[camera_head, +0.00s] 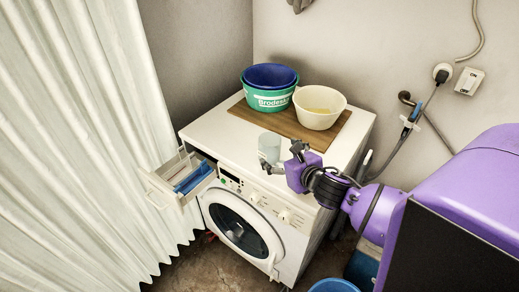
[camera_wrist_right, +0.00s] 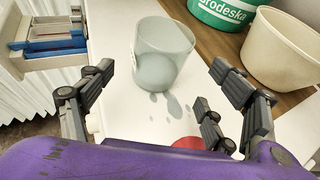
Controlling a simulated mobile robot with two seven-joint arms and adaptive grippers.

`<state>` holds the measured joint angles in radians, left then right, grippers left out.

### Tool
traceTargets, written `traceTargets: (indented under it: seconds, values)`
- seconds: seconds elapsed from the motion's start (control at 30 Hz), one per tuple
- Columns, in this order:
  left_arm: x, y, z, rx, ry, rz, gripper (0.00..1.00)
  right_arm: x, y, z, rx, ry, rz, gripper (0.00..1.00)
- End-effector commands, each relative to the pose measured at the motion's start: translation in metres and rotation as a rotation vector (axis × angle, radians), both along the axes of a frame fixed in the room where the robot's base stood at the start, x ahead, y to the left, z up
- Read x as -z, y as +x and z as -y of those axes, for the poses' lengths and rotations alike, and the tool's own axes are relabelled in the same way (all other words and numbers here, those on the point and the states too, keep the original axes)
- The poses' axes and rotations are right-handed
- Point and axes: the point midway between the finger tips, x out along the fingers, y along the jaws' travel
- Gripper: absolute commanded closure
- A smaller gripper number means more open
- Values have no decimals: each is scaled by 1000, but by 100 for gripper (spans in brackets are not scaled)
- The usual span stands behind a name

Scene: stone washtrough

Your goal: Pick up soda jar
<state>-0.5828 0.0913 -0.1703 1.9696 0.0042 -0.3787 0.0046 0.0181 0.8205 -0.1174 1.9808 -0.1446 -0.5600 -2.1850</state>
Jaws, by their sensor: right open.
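The soda jar is a clear, pale-grey, glass-like vessel (camera_head: 269,146) standing upright on the white washing machine top near its front edge. In the right wrist view the jar (camera_wrist_right: 163,52) is ahead of my right gripper (camera_wrist_right: 162,78). My right gripper (camera_head: 281,156) is open, its fingers spread to the left and right of the jar, with nothing held. In the head view the gripper is just to the right of the jar and overlaps its lower edge. My left gripper is not in view.
The washing machine (camera_head: 200,132) has its detergent drawer (camera_head: 182,178) pulled out. A wooden board (camera_head: 244,111) behind the jar bears a green tub (camera_head: 268,101), a blue basin (camera_head: 269,76) and a cream bowl (camera_head: 319,108). A white curtain (camera_head: 80,130) hangs at left.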

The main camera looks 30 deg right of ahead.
Motion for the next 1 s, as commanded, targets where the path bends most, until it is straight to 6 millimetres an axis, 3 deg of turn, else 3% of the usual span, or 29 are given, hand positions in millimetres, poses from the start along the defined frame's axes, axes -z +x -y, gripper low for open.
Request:
traceTargets:
  seconds: [0.23, 0.6, 0.9, 1.0]
  values:
    - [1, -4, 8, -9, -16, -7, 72, 8, 23, 1, 2, 2, 2, 18]
    - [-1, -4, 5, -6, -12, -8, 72, 18, 71, 1, 1, 3, 1, 18]
    - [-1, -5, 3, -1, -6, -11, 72, 21, 75, 2, -1, 0, 1, 18]
    - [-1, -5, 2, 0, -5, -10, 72, 21, 75, 2, -1, 0, 1, 31]
